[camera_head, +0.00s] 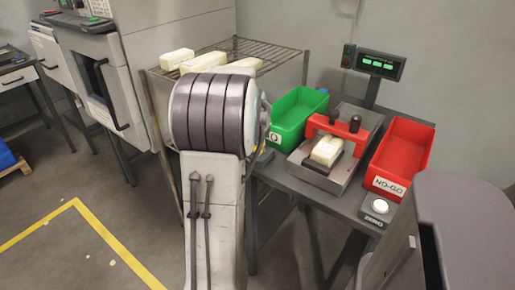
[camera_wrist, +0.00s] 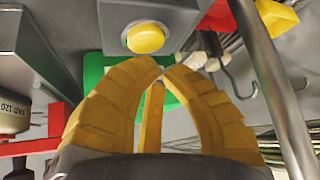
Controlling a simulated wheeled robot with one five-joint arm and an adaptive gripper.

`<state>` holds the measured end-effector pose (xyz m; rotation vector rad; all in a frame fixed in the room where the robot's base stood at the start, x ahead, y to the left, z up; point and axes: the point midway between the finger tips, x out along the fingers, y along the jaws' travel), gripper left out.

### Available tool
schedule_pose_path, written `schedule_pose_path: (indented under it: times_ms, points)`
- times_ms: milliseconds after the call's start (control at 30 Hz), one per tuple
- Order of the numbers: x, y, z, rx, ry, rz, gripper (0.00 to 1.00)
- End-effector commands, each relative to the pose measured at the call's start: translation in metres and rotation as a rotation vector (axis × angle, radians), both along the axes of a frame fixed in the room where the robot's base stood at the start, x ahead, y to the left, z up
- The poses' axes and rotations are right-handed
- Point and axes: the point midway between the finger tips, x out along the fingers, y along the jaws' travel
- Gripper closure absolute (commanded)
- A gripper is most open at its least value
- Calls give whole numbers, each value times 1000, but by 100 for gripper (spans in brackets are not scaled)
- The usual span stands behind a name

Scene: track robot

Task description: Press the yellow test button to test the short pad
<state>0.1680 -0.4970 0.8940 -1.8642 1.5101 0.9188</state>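The yellow button (camera_wrist: 146,39) sits on a grey housing at the top of the wrist view; my arm hides it in the head view. My gripper (camera_wrist: 162,71) has yellow ribbed fingers with the tips together, nothing seen between them. The tips are just below the button in the picture and do not cover it; I see a gap there. In the head view my gripper is hidden behind my arm. A short cream pad (camera_head: 327,151) lies in the fixture with a red bridge (camera_head: 338,127) on the bench.
A green bin (camera_head: 299,113) stands left of the fixture, a red NO-GO bin (camera_head: 402,147) right. A ZERO box with a white button (camera_head: 380,206) is at the bench's front. A display (camera_head: 380,64) stands behind. Several cream pads lie on a wire rack (camera_head: 262,50).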

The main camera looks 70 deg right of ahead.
Motion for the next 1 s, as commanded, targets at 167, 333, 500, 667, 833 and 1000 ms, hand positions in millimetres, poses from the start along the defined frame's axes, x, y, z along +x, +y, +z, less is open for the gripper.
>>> schedule_pose_path:
  times_ms: [167, 333, 500, 667, 833, 1000]
  points:
    - [0, 0, -5, 0, 0, 0, 100]
    - [1, 0, -9, 0, -1, 1, 100]
    - [1, 0, -8, 0, -1, 1, 100]
    - [1, 0, -8, 0, -1, 1, 100]
    - [1, 0, -9, 0, -1, 1, 100]
    - [1, 0, -10, 0, -1, 1, 100]
